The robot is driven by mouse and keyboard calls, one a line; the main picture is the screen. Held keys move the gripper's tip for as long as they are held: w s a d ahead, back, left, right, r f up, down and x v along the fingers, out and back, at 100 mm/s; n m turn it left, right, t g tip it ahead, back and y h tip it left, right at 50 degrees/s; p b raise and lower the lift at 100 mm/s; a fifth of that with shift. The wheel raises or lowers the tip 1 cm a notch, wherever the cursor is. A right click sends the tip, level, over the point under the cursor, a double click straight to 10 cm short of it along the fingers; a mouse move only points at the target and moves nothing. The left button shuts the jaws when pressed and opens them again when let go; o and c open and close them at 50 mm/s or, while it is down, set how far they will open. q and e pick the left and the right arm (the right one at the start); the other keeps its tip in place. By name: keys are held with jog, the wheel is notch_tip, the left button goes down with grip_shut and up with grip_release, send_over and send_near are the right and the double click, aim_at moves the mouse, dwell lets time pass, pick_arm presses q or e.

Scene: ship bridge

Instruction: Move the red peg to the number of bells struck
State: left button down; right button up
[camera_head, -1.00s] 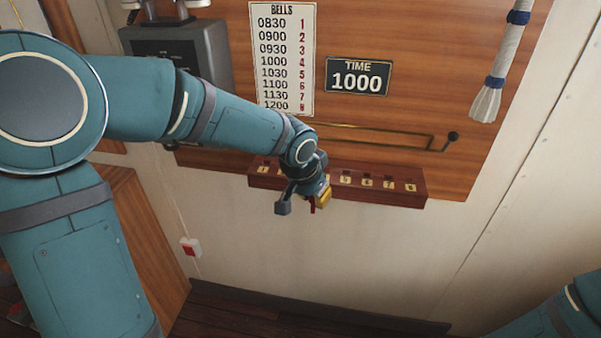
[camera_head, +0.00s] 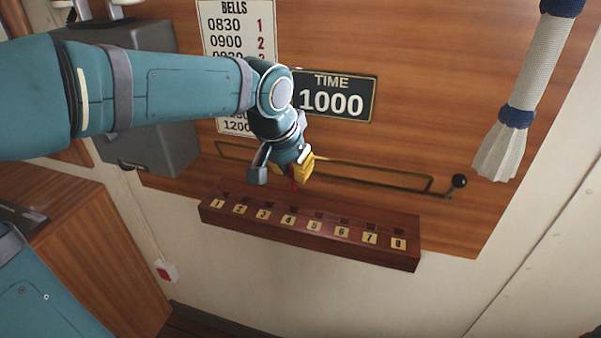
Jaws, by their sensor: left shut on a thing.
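My left gripper (camera_head: 288,177) hangs over the wooden peg rail, shut on the red peg (camera_head: 294,187). Only a small part of the peg shows below the gripper, beside a yellow part. The peg appears above the rail, near the number 4; its exact height is hard to tell. The peg rail (camera_head: 310,247) has a row of holes with yellow labels 1 to 8. The bells chart (camera_head: 234,22) is partly covered by my left arm, with its middle rows hidden. The time plate (camera_head: 336,95) reads 1000. My right gripper is out of view.
A brass rod with a black knob (camera_head: 459,181) runs along the panel just above the rail. A white rope with a tassel (camera_head: 500,150) hangs at the right. A grey box (camera_head: 150,135) stands at the left, with a red switch (camera_head: 166,271) lower down.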

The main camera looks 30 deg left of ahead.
aim_at(292, 188)
pick_arm(q)
jog(key=shift+w+a+f, duration=0.1)
jog(key=shift+w, duration=0.1)
jog(key=shift+s+f+b, duration=0.25)
jog(key=shift+f+b, duration=0.05)
jog(key=shift+b, duration=0.1)
notch_tip(292, 188, down, 5)
jog(key=b, duration=0.3)
jog(key=shift+w+r+b, duration=0.1)
jog(key=shift+r+b, duration=0.05)
jog(key=shift+b, duration=0.2)
jog(key=shift+f+b, duration=0.5)
jog(key=shift+f, duration=0.5)
jog(key=c, duration=0.9)
grip_release()
jog(key=shift+r, duration=0.15)
